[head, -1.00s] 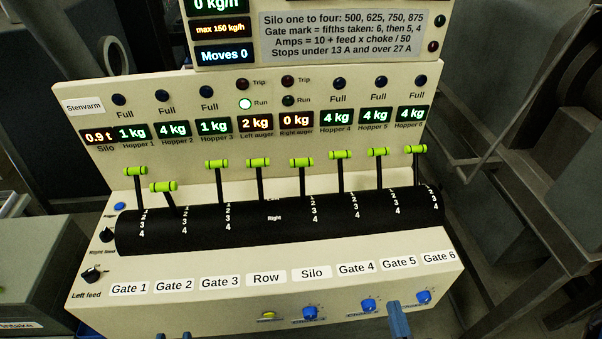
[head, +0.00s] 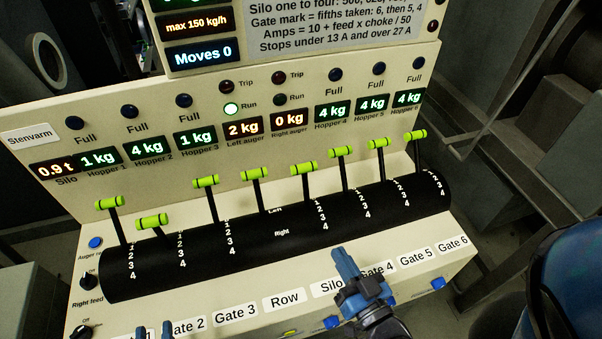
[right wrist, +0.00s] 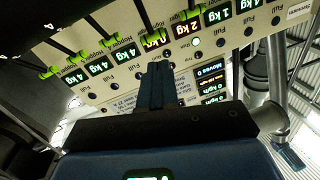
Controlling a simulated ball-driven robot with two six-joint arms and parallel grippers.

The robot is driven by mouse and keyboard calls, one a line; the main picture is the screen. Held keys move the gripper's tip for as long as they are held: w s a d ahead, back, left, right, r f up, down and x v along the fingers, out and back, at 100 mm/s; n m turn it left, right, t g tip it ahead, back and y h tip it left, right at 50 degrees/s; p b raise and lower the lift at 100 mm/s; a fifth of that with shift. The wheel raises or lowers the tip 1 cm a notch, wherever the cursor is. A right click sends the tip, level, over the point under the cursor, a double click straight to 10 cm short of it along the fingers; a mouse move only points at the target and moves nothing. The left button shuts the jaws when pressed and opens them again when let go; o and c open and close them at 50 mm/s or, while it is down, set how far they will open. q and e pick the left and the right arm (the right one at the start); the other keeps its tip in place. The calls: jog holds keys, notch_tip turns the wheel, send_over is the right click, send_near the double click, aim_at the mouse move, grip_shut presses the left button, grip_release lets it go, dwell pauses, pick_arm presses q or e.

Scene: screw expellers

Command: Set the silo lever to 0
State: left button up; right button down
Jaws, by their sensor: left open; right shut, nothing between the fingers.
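The silo lever (head: 303,167) has a lime-green handle on a black stem and is the fifth from the left on the black drum (head: 255,240). It stands up and back, above the "Silo" label (head: 329,287). The mark it stands at is not clearly readable. In the right wrist view its handle (right wrist: 152,40) shows inverted, just beyond my fingers. My right gripper (head: 342,262) is shut and empty, in front of and below the lever, apart from it; its fingers (right wrist: 156,72) point towards it. My left gripper (head: 154,333) is open at the bottom edge, mostly out of frame.
The row lever (head: 254,174) and the gate 4 lever (head: 341,150) stand close on either side. The gate 2 lever (head: 152,221) sits lower than the others. The display panel (head: 110,158) rises behind; Moves (head: 202,54) reads 0.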

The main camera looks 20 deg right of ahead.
jog(key=r+m, duration=0.1)
jog(key=m+g+h, duration=0.2)
jog(key=m+h, duration=0.1)
jog(key=m, duration=1.4)
send_near(305, 172)
jog(key=w+p, duration=0.4)
jog(key=w+f+p, duration=0.1)
jog(key=w+p, duration=0.1)
jog(key=shift+w, duration=0.1)
jog(key=shift+w+f, duration=0.1)
